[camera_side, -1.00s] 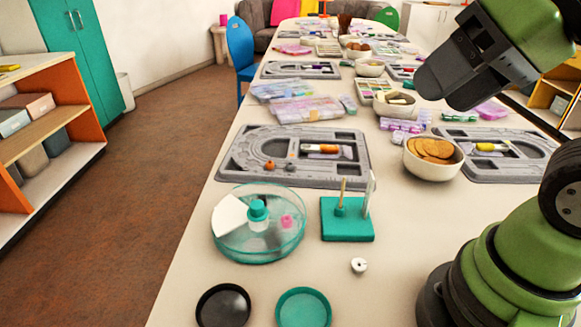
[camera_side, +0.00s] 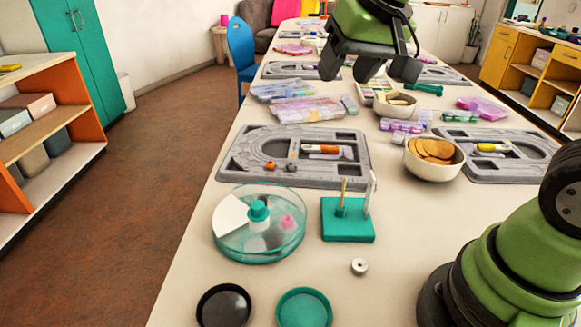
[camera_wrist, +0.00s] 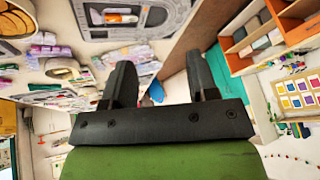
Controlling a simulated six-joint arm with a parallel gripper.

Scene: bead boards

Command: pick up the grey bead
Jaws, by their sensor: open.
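A small grey bead (camera_side: 291,167) sits at the front edge of the nearest grey bead board (camera_side: 232,172), beside an orange bead (camera_side: 270,166). My gripper (camera_side: 368,68) is open and empty in the side view, high above the table and well behind and above that board, right of the bead. In the wrist view my gripper's two fingers (camera_wrist: 163,78) stand wide apart with nothing between them. The bead board (camera_wrist: 172,22) shows at the top of that view. I cannot make out the grey bead there.
A round clear dish (camera_side: 300,238) holding a pink bead stands in front of the board. A teal stand (camera_side: 347,230) with upright pegs is beside it. A pale ring-shaped bead (camera_side: 359,266), a black dish (camera_side: 223,306) and a teal dish (camera_side: 304,307) lie nearer. A cracker bowl (camera_side: 433,169) stands right.

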